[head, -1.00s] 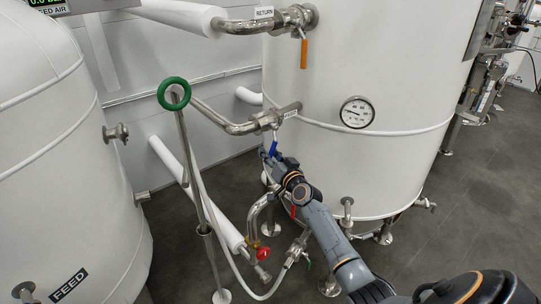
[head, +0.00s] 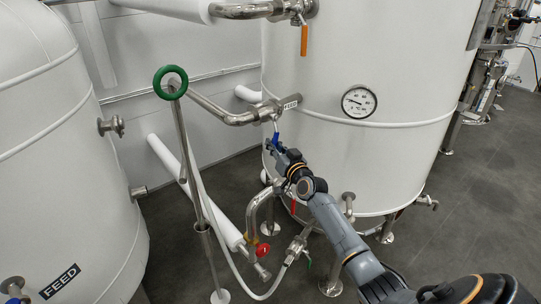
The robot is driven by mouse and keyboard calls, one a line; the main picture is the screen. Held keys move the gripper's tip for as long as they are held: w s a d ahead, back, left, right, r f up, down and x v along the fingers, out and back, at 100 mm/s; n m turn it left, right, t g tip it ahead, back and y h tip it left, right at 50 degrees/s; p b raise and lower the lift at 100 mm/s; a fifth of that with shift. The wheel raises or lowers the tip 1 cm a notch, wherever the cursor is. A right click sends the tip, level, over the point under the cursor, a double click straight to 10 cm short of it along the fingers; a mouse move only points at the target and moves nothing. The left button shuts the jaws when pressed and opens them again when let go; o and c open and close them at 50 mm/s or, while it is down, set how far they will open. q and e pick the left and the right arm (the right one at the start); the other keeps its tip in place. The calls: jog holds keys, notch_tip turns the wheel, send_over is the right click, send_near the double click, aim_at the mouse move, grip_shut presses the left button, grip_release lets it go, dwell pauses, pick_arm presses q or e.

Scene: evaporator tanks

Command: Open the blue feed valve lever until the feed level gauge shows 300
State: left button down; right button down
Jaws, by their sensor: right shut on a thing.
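The blue feed valve lever (head: 276,138) hangs down from the steel valve (head: 268,111) on the pipe entering the large white tank. My left gripper is not in view.
A green handwheel (head: 170,82) on a tall stem stands left of the valve. An orange lever (head: 304,40) hangs above. A round dial (head: 359,102) is on the large tank (head: 370,60). A red handle (head: 263,250) and a hose lie below.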

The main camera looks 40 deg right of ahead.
jog(key=d+n+b, duration=0.1)
jog(key=b, duration=0.1)
jog(key=d+n+b, duration=0.1)
jog(key=n+b, duration=0.1)
jog(key=shift+w+f+t, duration=0.2)
jog(key=shift+f+t, duration=0.1)
jog(key=shift+f, duration=0.05)
jog(key=c, duration=1.6)
grip_release()
jog(key=shift+d, duration=0.1)
jog(key=shift+o, duration=1.4)
jog(key=shift+s, duration=0.15)
jog(key=shift+s+r, duration=0.1)
jog(key=shift+r, duration=0.05)
jog(key=s+a+f, duration=0.1)
jog(key=s, duration=1.1)
jog(key=shift+a, duration=0.15)
